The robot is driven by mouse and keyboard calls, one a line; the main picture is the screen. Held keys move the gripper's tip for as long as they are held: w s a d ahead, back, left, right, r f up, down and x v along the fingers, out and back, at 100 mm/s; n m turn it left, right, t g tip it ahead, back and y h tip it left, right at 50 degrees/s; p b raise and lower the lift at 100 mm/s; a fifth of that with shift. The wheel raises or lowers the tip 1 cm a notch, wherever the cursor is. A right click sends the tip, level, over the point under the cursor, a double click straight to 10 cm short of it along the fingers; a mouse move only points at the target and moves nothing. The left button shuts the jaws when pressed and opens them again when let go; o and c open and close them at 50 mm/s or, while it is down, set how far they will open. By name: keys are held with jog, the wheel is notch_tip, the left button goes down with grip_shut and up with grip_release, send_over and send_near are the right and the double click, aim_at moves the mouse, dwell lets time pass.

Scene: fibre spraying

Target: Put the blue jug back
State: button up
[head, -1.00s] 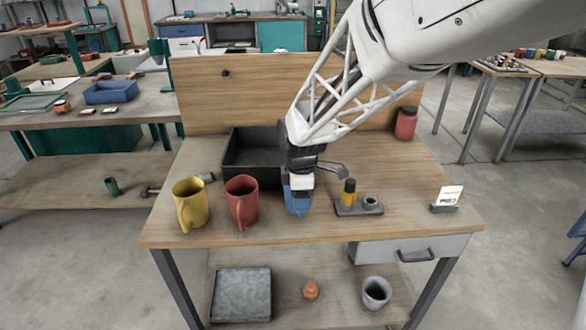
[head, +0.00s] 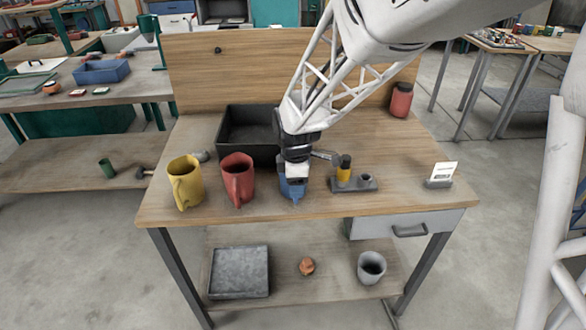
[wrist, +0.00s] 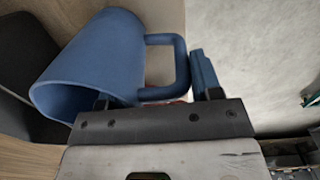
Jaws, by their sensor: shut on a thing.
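The blue jug (head: 292,188) is below my gripper (head: 294,178) in the head view, just right of the red mug and over the front part of the bench. My gripper hides much of it there. In the wrist view the jug (wrist: 105,55) fills the upper left, its open mouth facing the lower left and its looped handle pointing right. My gripper (wrist: 160,95) is shut on the jug, with the handle between its spread fingers. I cannot tell whether the jug's base touches the bench top.
A red mug (head: 238,180) and a yellow mug (head: 185,183) stand on the bench (head: 400,190) to the left. A black tray (head: 226,131) lies behind. A grey holder with a yellow-and-black item (head: 344,170) is close on the right. A card stand (head: 440,176) and a red jar (head: 401,100) are farther right.

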jog(key=shift+f, duration=0.1)
jog(key=o, duration=1.3)
jog(key=r, duration=1.2)
jog(key=shift+s+r, duration=0.15)
jog(key=shift+s, duration=0.05)
jog(key=shift+s+d+r+m+t, duration=0.35)
jog(key=shift+s+d+r+m, duration=0.35)
jog(key=shift+s+d+m, duration=2.8)
jog(key=shift+s+d+r+m+t, duration=0.6)
jog(key=shift+s+m, duration=1.95)
jog(key=shift+s, duration=2.7)
jog(key=shift+s+d+r+m+t, duration=0.15)
jog(key=shift+s+d+r+m, duration=0.7)
jog(key=shift+s+d+m, duration=2.7)
